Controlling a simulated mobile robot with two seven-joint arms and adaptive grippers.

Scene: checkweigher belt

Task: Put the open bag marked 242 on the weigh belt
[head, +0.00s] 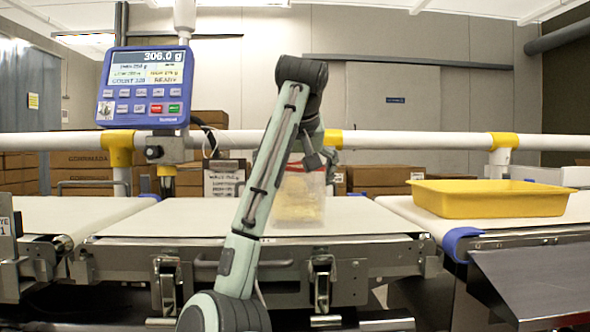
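A clear plastic bag (299,200) with pale yellow contents and a red band near its top stands upright on the white middle belt, the weigh belt (370,219). No number can be read on it. My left arm rises in front of the belt, covering the bag's left side. My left gripper (328,165) points down at the bag's upper right edge. Its fingertips are too small and overlapped to show whether they are open, shut or touching the bag. My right gripper is out of view.
The blue weighing display (145,87) reads 306.0 g. A yellow tray (490,207) sits on the right belt. The left belt (70,213) looks empty. A white rail (410,140) with yellow joints runs behind the belts, with cardboard boxes (385,178) beyond.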

